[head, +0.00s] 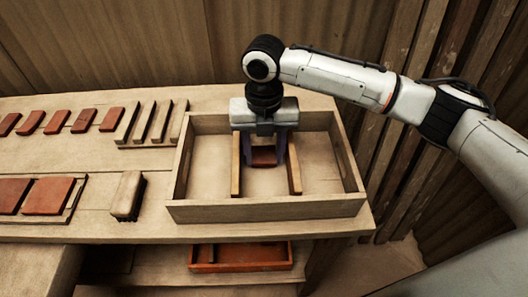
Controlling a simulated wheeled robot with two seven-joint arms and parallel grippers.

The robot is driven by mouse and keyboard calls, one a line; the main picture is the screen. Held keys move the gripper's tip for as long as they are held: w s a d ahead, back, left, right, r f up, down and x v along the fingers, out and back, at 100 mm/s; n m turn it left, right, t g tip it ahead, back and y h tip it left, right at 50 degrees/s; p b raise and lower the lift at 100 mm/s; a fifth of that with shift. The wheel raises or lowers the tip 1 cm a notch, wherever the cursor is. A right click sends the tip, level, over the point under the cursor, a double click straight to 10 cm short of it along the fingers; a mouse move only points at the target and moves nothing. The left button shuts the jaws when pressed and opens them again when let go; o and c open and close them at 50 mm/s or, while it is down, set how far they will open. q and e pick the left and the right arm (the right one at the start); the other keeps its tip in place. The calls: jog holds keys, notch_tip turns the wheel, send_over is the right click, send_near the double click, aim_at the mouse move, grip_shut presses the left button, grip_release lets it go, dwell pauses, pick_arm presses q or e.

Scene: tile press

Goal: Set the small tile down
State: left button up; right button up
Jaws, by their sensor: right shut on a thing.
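The small tile (264,157) is reddish brown and sits between the fingers of my right gripper (265,152). The gripper is shut on the tile. The fingers hide part of the tile, and I cannot tell whether it touches the box floor. My left gripper is not in view.
A row of small reddish tiles (56,121) lies at the back left, beside a slatted wooden rack (141,137). Large tiles (47,195) lie in a shallow tray at the left. A red tray (240,266) rests on the lower shelf.

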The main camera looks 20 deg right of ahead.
aim_at(264, 159)
jog(key=shift+f, duration=0.3)
jog(key=o, duration=0.8)
notch_tip(264, 159, up, 12)
jog(key=shift+r, duration=0.15)
